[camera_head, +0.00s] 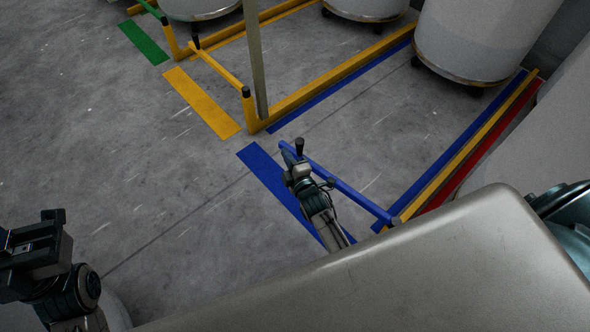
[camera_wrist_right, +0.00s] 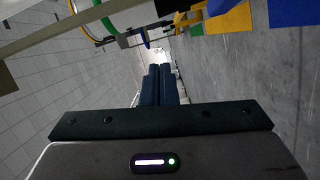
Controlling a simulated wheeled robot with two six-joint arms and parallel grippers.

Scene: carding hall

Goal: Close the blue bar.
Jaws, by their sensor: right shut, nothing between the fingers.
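The blue bar (camera_head: 350,194) is a slim rail in the head view. It runs from its lower right end, near the grey panel, up and left to a free end beside my right gripper. A gap shows between that end and the yellow post (camera_head: 250,112). My right gripper (camera_head: 290,156) is shut and empty, close beside the free end; I cannot tell whether they touch. Its shut fingers show in the right wrist view (camera_wrist_right: 158,84). A black knob (camera_head: 299,146) stands by the free end. My left gripper (camera_head: 36,243) is at the lower left, away from the bar; its jaw opening is unclear.
A blue floor strip (camera_head: 272,182) lies left of the bar. A yellow rail (camera_head: 335,77) and a yellow bar (camera_head: 218,69) stand beyond it. White drums (camera_head: 470,40) stand at the back. The floor at left is clear. A grey panel (camera_head: 420,275) fills the front.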

